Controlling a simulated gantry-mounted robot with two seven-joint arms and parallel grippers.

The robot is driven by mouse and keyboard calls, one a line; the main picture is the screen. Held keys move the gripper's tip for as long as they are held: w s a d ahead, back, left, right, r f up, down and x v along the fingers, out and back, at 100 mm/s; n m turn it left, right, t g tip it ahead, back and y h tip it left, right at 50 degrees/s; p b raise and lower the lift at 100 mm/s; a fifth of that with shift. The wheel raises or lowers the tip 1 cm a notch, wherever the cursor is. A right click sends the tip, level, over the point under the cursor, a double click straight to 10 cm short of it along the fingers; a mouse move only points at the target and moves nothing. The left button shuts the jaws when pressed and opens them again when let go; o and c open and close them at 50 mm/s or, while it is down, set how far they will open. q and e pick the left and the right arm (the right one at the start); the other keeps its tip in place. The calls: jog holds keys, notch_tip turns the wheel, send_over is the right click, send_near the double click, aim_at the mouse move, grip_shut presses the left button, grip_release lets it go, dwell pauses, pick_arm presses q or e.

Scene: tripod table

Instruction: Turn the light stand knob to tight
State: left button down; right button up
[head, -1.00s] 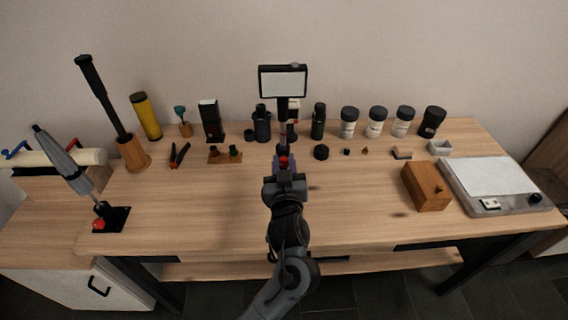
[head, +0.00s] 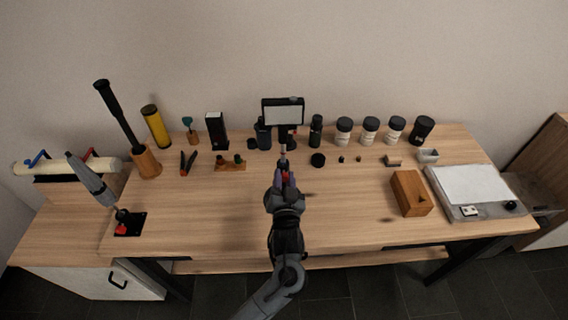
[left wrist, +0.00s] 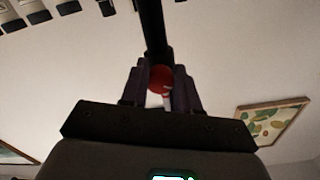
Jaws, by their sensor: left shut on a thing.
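The light stand, a thin upright pole with a black-framed white panel (head: 284,112) on top, stands at the middle of the table. Its red knob (head: 286,175) shows between the fingers of my left gripper (head: 285,177). In the left wrist view the red knob (left wrist: 160,78) sits between the two dark purple fingers (left wrist: 161,90), with the black pole (left wrist: 153,30) rising behind it. My left gripper is shut on the knob. The knob's turn angle cannot be made out. The lower stand is hidden by my gripper and arm. My right gripper is not in view.
The wooden table (head: 340,215) has bottles and jars (head: 370,128) along its back. A wooden box (head: 410,193) and a grey-white board (head: 475,190) are at right. A tall black-handled tool (head: 120,115) and a lever on a black base (head: 130,225) are at left.

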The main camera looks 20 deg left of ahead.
pick_arm(q)
jog(key=m+p, duration=0.2)
jog(key=p, duration=0.1)
jog(key=m+p, duration=0.5)
jog(key=p, duration=0.2)
jog(key=shift+r, duration=0.25)
jog(key=shift+f+m+p, duration=0.1)
jog(key=shift+m+p, duration=0.95)
jog(key=shift+m, duration=0.15)
jog(key=shift+f+m+p, duration=0.15)
jog(key=shift+m+p, duration=0.35)
jog(key=shift+m, duration=0.3)
jog(key=c, duration=0.8)
grip_release()
